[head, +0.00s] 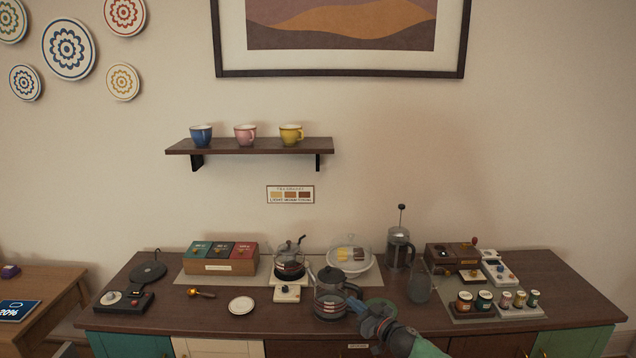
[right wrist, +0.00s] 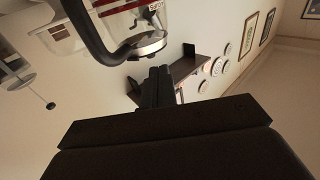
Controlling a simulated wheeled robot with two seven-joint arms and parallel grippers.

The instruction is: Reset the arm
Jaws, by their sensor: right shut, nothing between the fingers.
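My right gripper (head: 362,312) is low in the centre right of the head view, its arm coming in from the bottom. It is shut and empty, just right of a glass pot (head: 331,300) with a dark lid, by the pot's handle. Whether it touches the handle cannot be told. In the right wrist view the closed fingers (right wrist: 160,82) point up the picture, and a dark handle (right wrist: 88,36) of a glass vessel is close at upper left. My left gripper is not in view.
The sideboard (head: 200,318) holds a glass kettle (head: 289,263), a French press (head: 398,248), a glass jug (head: 420,287), a tea box (head: 222,262), a white saucer (head: 241,305) and several small jars. A wall shelf (head: 249,146) bears three cups. The front left of the top is fairly clear.

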